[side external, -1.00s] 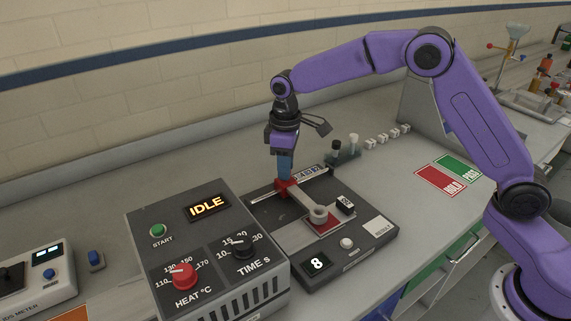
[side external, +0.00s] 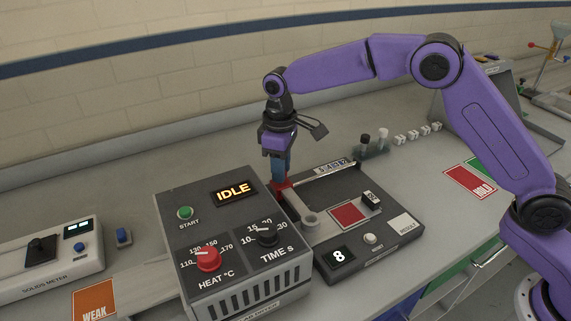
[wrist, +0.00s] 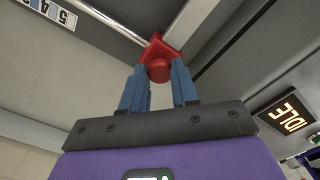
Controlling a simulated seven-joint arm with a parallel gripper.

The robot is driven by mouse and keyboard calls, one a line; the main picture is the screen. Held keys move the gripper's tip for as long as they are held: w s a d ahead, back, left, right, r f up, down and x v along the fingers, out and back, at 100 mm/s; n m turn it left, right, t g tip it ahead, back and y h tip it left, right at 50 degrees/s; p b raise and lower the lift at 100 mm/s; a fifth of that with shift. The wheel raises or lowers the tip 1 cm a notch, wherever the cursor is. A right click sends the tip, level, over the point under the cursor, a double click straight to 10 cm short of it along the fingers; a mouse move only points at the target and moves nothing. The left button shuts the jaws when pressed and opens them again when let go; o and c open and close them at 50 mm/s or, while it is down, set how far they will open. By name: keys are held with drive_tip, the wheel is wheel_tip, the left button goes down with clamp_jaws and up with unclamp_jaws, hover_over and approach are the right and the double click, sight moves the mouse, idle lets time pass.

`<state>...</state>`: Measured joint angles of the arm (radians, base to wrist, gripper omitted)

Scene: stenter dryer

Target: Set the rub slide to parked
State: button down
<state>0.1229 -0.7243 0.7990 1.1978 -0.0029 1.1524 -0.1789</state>
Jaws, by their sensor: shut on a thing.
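The rub slide (side external: 281,188) is a red block on a rail of the dark rub tester (side external: 370,255). A pale arm with a round ring end (side external: 309,218) extends from it towards the camera. The ring end lies left of the red patch (side external: 348,214), off it. My gripper (side external: 279,177) points down at the slide, its blue fingers shut on the red knob (wrist: 159,71). In the wrist view the fingers sit on either side of the knob. Part of the slide is hidden behind the dryer box.
The dryer box (side external: 235,240), with an IDLE display, stands close to the left of the tester. A rack of small bottles (side external: 372,147) and white cubes (side external: 415,134) stand behind. A numbered strip (side external: 334,166) lies along the rail. A solids meter (side external: 50,255) is at far left.

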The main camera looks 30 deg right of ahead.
drive_tip(key=shift+a+r, duration=0.1)
drive_tip(key=shift+a, duration=0.25)
drive_tip(key=c, duration=1)
unclamp_jaws()
drive_tip(key=shift+c, duration=0.2)
drive_tip(key=shift+o, duration=1)
drive_tip(key=shift+d, duration=0.1)
wheel_tip(320, 180, up, 17)
drive_tip(key=shift+r, duration=0.2)
drive_tip(key=s+d+f+n, duration=0.1)
drive_tip(key=s+d+f, duration=0.3)
drive_tip(key=s+d, duration=0.3)
drive_tip(key=s+d+f+n, duration=0.1)
drive_tip(key=s+d+f, duration=0.3)
drive_tip(key=s, duration=1.3)
drive_tip(key=s+d+f+n, duration=0.1)
drive_tip(key=s+d+f, duration=0.3)
drive_tip(key=s+d, duration=0.5)
drive_tip(key=s, duration=0.3)
drive_tip(key=shift+s+d+f+n, duration=0.2)
drive_tip(key=shift+s+d+n, duration=0.1)
drive_tip(key=shift+d, duration=0.05)
